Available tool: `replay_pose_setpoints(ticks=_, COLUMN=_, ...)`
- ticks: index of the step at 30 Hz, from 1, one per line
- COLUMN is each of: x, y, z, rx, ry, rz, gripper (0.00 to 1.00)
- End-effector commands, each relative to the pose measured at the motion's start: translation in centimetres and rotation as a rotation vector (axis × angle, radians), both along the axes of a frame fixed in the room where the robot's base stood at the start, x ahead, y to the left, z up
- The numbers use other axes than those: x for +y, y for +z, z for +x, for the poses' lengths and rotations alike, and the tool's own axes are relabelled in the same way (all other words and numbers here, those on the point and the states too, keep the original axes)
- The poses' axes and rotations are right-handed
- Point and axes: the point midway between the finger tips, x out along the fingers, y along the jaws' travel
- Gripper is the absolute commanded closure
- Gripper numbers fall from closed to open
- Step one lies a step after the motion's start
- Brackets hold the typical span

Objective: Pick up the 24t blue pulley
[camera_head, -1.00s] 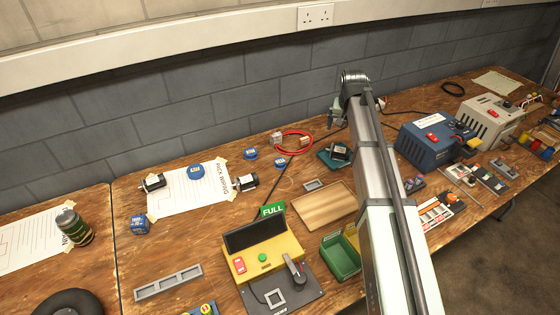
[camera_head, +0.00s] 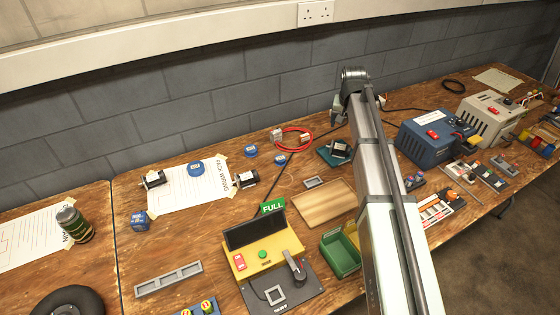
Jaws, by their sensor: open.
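Several blue round parts with white labels lie on the wooden bench. One blue part (camera_head: 195,168) is on the white paper sheet at the left. A second blue part (camera_head: 251,151) and a third blue part (camera_head: 280,160) lie to the right of the sheet, near a red cable loop. The labels are too small to read, so I cannot tell which is the 24t pulley. My gripper (camera_head: 339,109) is at the far end of my arm, above the back of the bench, right of these parts and apart from them. It is open; its fingertips are small and partly hidden by the arm.
A yellow control box (camera_head: 262,255), a wooden board (camera_head: 324,204) and a green bin (camera_head: 341,254) stand nearer. A blue power unit (camera_head: 434,138) is right of my arm. The wall bounds the back.

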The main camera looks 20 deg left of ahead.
Motion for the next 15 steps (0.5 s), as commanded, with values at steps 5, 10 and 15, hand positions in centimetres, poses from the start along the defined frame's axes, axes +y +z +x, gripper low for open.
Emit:
replay_pose_setpoints(ticks=5, x=0.0, y=0.0, z=0.0, rx=0.0, ry=0.0, rz=0.0, gripper=0.24)
replay_pose_setpoints(ticks=10, x=0.4, y=-1.2, z=-0.6, rx=0.019, ry=-0.045, rz=0.059, gripper=0.24)
replay_pose_setpoints(ticks=15, x=2.1, y=-4.9, z=-2.8, rx=0.107, ry=-0.242, rz=0.292, gripper=0.24)
